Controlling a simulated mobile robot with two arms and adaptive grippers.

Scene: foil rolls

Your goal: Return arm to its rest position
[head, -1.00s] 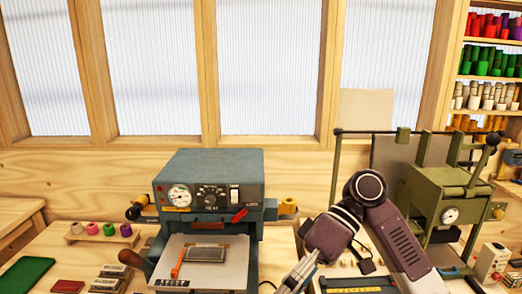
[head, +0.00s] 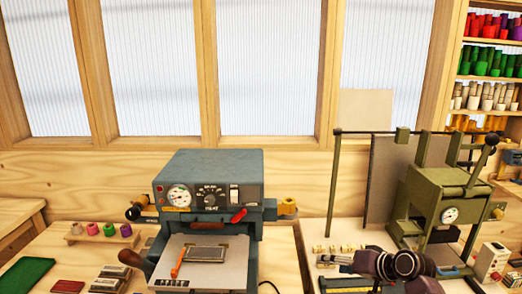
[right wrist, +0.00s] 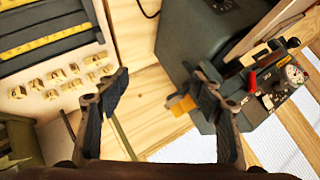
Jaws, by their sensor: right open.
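My right arm (head: 400,264) is low at the bottom right of the head view, in front of the olive-green press. Its right gripper (head: 338,262) points left in that view, small and partly lost against the bench. In the right wrist view the gripper (right wrist: 160,88) shows two dark fingers spread wide, open and empty. My left gripper is in neither view.
A blue-grey foil machine (head: 210,180) stands left of the arm with a plate on its bed. The olive-green press (head: 440,200) stands behind the arm. Small brass type pieces (right wrist: 60,75) lie near a dark tray. Foil rolls (head: 485,60) fill shelves at the right.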

